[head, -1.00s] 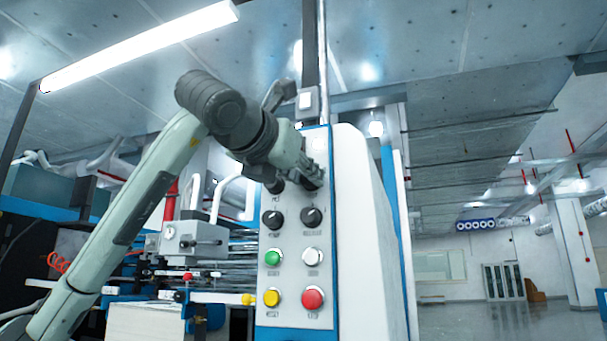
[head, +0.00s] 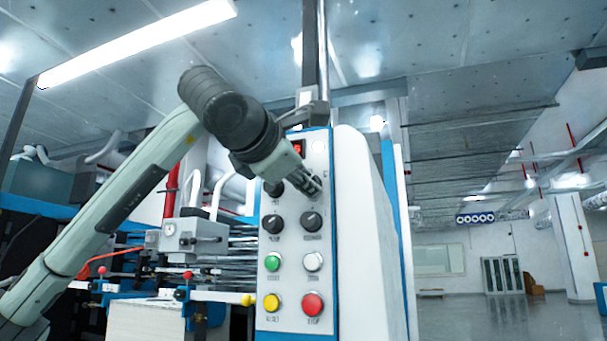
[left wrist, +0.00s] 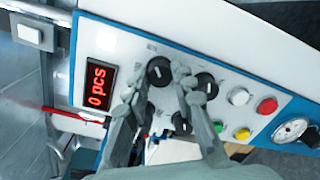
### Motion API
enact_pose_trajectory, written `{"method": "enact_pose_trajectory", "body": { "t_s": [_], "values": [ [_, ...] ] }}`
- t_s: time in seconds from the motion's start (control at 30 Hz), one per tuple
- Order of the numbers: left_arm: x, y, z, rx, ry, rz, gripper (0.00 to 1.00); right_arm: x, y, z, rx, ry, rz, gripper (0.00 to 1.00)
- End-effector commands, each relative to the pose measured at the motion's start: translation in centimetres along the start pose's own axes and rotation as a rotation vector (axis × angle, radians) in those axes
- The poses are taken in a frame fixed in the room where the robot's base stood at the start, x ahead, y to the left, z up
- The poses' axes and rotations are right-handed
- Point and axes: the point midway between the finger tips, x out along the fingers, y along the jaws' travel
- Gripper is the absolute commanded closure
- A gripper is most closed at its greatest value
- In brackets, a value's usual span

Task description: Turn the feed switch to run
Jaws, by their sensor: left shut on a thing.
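The control panel (head: 293,250) of a white and blue machine stands in front of me. Its upper right black knob (left wrist: 159,71) sits between the fingertips of my left gripper (head: 314,186), which is shut on it. In the left wrist view the two fingers of the left gripper (left wrist: 157,82) reach either side of this knob. A lower left knob (head: 273,224) and a lower right knob (head: 312,221) are clear. I cannot read which knob is labelled feed. My right gripper is out of view.
Below the knobs are a green button (head: 273,262), a white one (head: 312,260), a yellow one (head: 271,303) and a red one (head: 313,303). A red display (left wrist: 98,86) reads 0 pcs. A gauge (left wrist: 291,130) sits at the panel's far end. Open floor (head: 490,318) lies right.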

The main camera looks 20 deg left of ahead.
Motion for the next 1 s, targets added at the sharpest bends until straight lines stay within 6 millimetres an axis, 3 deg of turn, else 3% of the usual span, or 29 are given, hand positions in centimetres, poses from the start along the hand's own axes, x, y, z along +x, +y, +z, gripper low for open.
{"method": "enact_pose_trajectory", "body": {
  "t_s": [0.4,0.97,1.0],
  "values": [
    [-0.1,0.1,0.1,0.193,0.009,-0.001,1.00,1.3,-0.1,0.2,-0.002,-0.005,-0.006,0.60],
    [-0.1,0.0,0.1,0.223,0.011,-0.001,1.00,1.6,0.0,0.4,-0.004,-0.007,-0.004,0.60],
    [-0.1,0.0,0.1,0.223,0.011,-0.001,0.72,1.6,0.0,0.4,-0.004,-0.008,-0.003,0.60]
  ]
}}
